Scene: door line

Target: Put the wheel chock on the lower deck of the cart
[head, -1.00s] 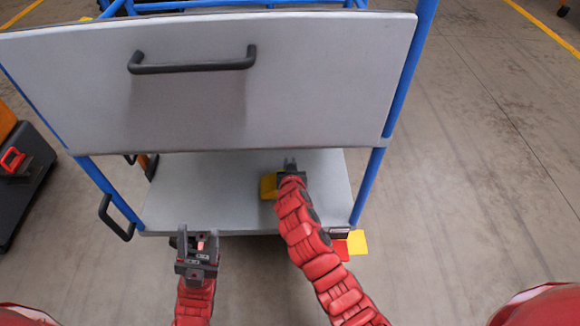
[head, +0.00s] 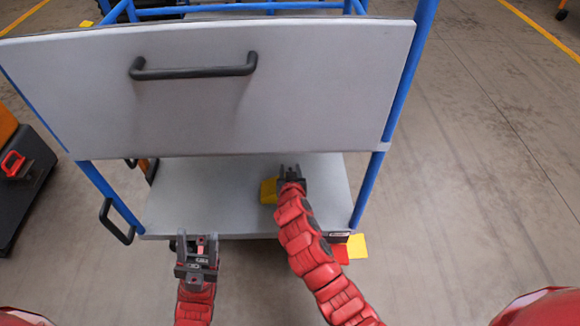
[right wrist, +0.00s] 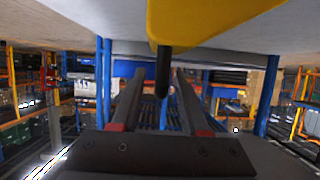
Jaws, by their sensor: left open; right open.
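The yellow wheel chock (head: 268,190) sits on the grey lower deck (head: 200,195) of the cart, right of its middle. In the right wrist view the chock (right wrist: 215,20) fills the top edge, with a dark rod (right wrist: 163,72) on it reaching between my fingers. My right gripper (head: 291,169) is open at the chock's right side, over the deck. Its open fingers (right wrist: 157,78) stand on either side of the rod, with gaps. My left gripper (head: 197,239) is open and empty at the deck's front edge.
The cart's grey upper panel (head: 100,100) with a black handle (head: 193,70) overhangs the deck. Blue posts (head: 368,188) stand at its sides. A black case (head: 25,185) is at the left. Red and yellow floor patches (head: 357,245) lie at the front right.

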